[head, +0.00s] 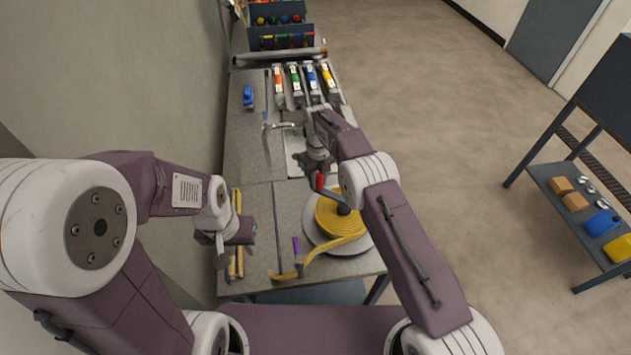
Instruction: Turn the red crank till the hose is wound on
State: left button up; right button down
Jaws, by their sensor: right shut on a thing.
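The red crank handle (320,181) stands up from the dark crank arm on the reel. The yellow hose (333,222) lies coiled on the round grey reel (312,232), and its flat tail runs off to the lower left along the bench front. My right gripper (318,171) is shut on the red crank handle from above and partly hides it. My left gripper (221,256) hangs over the left front of the bench, apart from the reel. Whether its fingers are open is too small to tell.
A purple-handled tool (296,246) stands by the hose tail. Yellow bars (237,262) lie at the bench's left front. A blue object (248,96), a grey tap (277,126) and several coloured tubes (296,83) are farther back. A shelf (555,178) stands right, across open floor.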

jog(key=shift+d+f+m, duration=0.25)
jog(key=shift+d+m, duration=0.05)
jog(key=shift+d, duration=0.1)
jog(key=c, duration=1.2)
grip_release()
jog(key=shift+d, duration=0.1)
jog(key=shift+d+r, duration=0.15)
jog(key=shift+d, duration=0.05)
jog(key=shift+a+r, duration=0.15)
notch_tip(320, 180, up, 9)
jog(key=shift+f, duration=0.1)
